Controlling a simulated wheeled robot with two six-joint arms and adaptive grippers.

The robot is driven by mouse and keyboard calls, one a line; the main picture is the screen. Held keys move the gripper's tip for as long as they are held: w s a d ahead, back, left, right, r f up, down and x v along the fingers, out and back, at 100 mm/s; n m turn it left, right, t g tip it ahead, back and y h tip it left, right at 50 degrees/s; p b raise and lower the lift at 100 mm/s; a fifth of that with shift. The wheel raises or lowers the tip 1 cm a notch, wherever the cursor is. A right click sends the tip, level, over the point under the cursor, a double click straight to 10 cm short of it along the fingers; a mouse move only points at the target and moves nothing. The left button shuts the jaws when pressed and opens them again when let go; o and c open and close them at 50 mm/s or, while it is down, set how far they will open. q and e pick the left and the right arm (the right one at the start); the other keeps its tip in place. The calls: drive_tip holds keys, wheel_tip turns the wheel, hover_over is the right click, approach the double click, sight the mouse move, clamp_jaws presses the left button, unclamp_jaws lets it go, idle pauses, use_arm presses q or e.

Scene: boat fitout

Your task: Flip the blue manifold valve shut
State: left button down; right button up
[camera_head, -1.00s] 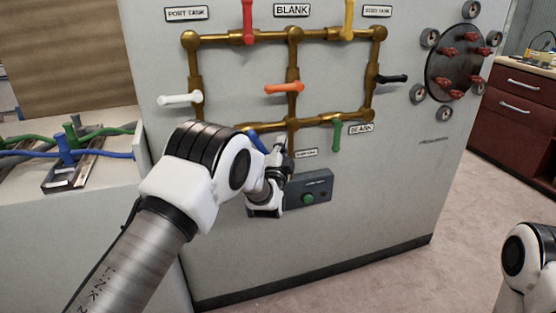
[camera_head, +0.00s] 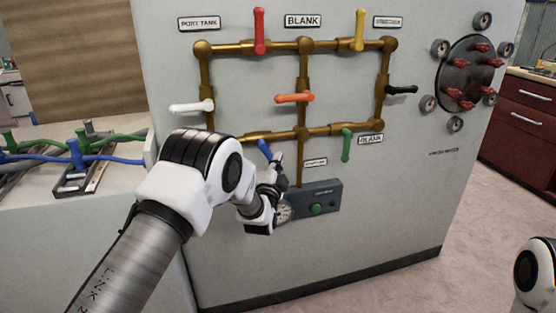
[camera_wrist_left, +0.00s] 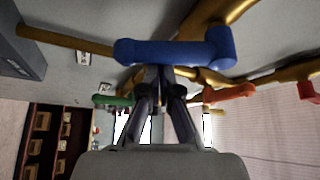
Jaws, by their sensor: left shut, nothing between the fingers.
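The blue valve handle (camera_head: 264,149) sits on the lower left brass pipe of the manifold and slants down to the right in the head view. In the left wrist view the blue handle (camera_wrist_left: 175,53) lies crosswise just beyond my fingertips, its hub at the right end. My left gripper (camera_head: 278,162) is shut and empty, just right of and below the blue handle. The left wrist view shows its fingertips (camera_wrist_left: 159,74) together, close to the handle's middle; I cannot tell whether they touch. My right gripper is out of view.
The panel also carries red (camera_head: 259,31), yellow (camera_head: 360,30), white (camera_head: 191,107), orange (camera_head: 294,98), black (camera_head: 401,90) and green (camera_head: 346,145) handles. A grey box with a green button (camera_head: 317,209) sits below my gripper. Open floor (camera_head: 470,210) lies to the right.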

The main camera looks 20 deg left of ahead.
use_arm(q)
drive_tip(key=shift+a+m, duration=0.1)
drive_tip(key=shift+m, duration=0.2)
drive_tip(key=a+m+g+p, duration=0.1)
drive_tip(key=s+f+m+h+p, duration=0.1)
drive_tip(key=m+p, duration=0.1)
drive_tip(key=shift+s+a+f+g, duration=0.1)
drive_tip(key=shift+a+f+g, duration=0.05)
drive_tip(key=shift+a+g, duration=0.25)
idle(0.7)
